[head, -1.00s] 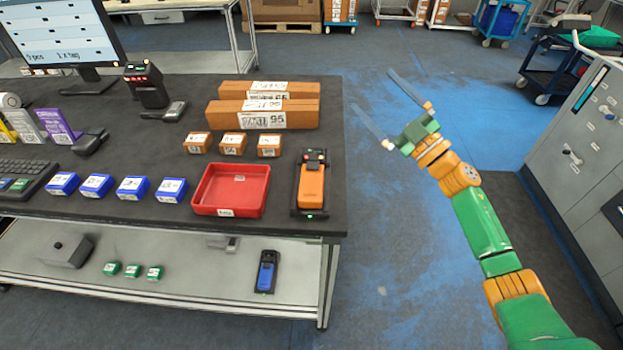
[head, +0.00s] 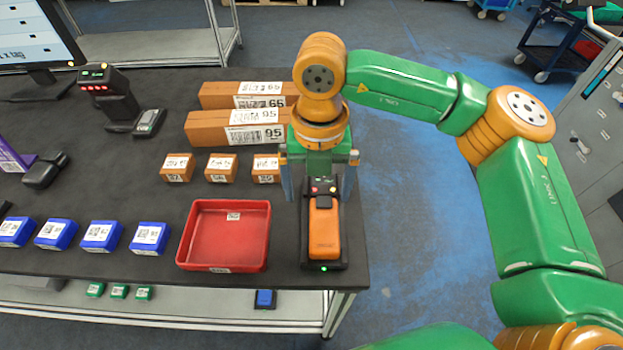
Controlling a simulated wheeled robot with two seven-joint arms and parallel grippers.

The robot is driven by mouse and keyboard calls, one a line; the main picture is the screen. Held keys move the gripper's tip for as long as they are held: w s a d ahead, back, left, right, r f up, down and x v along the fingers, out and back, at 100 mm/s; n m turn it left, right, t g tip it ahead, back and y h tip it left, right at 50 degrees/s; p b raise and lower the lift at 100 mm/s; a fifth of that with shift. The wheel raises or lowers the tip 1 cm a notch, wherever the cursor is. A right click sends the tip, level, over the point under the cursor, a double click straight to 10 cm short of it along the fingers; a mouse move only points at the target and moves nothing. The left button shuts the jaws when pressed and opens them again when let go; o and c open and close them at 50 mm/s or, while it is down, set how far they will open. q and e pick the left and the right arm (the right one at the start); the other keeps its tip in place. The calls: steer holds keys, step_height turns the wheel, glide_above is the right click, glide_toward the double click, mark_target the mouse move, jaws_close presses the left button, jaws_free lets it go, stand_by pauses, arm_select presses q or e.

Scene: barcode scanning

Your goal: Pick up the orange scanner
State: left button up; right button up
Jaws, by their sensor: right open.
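The orange scanner (head: 324,230) lies in a black cradle (head: 328,265) at the right end of the dark table. Its black head end with red and green lights points away from me. My right gripper (head: 319,190) is over the scanner's far end, pointing down. Its two fingers are apart, one on each side of the scanner's head. I cannot tell whether they touch it. My left gripper is not in view.
A red tray (head: 268,240) stands just left of the cradle. Small brown boxes (head: 221,168) and long cartons (head: 235,128) lie behind it. Blue boxes (head: 101,236) line the front left. The table's right edge (head: 362,240) is close to the cradle.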

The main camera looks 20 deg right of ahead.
mark_target(324, 221)
steer(key=shift+s+f, duration=0.15)
steer(key=shift+f, duration=0.2)
steer(key=s+f+p, duration=0.2)
steer(key=s, duration=0.1)
steer(key=shift+d, duration=0.35)
steer(key=f, duration=0.3)
steer(key=shift+w+f+p, duration=0.2)
steer(key=shift+w+p, duration=0.05)
steer(key=shift+p, duration=0.05)
steer(key=shift+w+f, duration=0.1)
steer(key=shift+w, duration=0.1)
steer(key=shift+c, duration=0.4)
steer(key=shift+s, duration=0.2)
steer(key=c, duration=0.7)
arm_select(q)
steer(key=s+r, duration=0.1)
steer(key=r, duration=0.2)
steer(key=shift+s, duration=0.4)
arm_select(e)
steer(key=shift+w, duration=0.1)
jaws_close()
